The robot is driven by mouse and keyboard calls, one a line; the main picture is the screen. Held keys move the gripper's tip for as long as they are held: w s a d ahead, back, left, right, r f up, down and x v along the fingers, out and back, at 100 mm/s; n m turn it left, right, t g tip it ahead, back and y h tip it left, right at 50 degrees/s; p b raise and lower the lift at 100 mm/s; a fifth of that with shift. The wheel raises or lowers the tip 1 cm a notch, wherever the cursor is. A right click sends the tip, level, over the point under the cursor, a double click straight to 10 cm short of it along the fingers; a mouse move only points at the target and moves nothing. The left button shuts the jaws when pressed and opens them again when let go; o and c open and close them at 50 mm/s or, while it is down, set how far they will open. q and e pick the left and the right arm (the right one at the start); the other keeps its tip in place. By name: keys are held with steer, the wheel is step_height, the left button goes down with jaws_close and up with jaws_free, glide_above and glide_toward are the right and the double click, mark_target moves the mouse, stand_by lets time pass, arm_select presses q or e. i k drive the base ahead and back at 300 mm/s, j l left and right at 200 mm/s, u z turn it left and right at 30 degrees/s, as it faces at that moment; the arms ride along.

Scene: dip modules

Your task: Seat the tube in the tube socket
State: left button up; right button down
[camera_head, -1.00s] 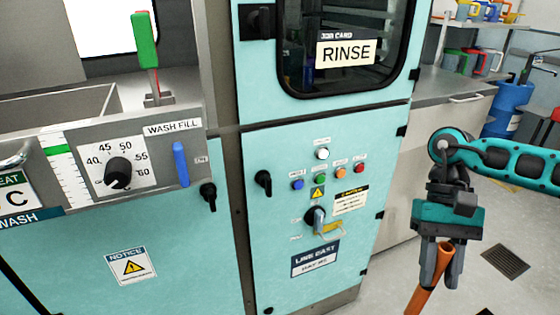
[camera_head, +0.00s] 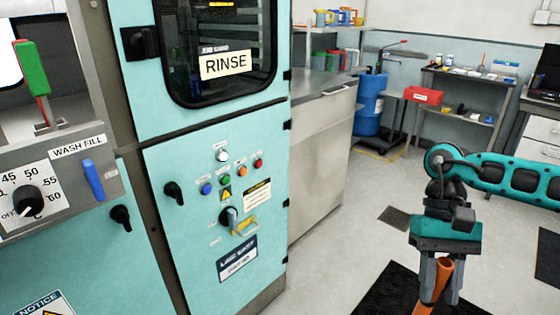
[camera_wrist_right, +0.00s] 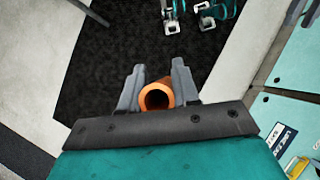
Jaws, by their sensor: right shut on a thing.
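An orange tube (camera_head: 438,284) is held between the fingers of my right gripper (camera_head: 439,283) at the lower right of the head view. The tube hangs down at a tilt and its lower part runs out of the picture. In the right wrist view the tube's open round end (camera_wrist_right: 158,97) faces the camera between the two grey fingers of the right gripper (camera_wrist_right: 158,88). The gripper is in the air, apart from the teal cabinet. I cannot make out the tube socket in these frames. My left gripper does not show in the head view.
The teal cabinet (camera_head: 265,215) with its RINSE door, knobs and lit buttons stands at the left. Behind are a grey counter (camera_head: 328,135), a blue drum (camera_head: 369,105) and a shelf table (camera_head: 470,78) with a red bin (camera_head: 423,95). Open floor and a black mat (camera_head: 400,284) lie around the gripper.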

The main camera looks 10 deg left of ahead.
mark_target(19, 219)
steer(key=k+u, duration=0.15)
steer(key=u, duration=0.3)
steer(key=k+u, duration=0.1)
steer(key=u, duration=0.4)
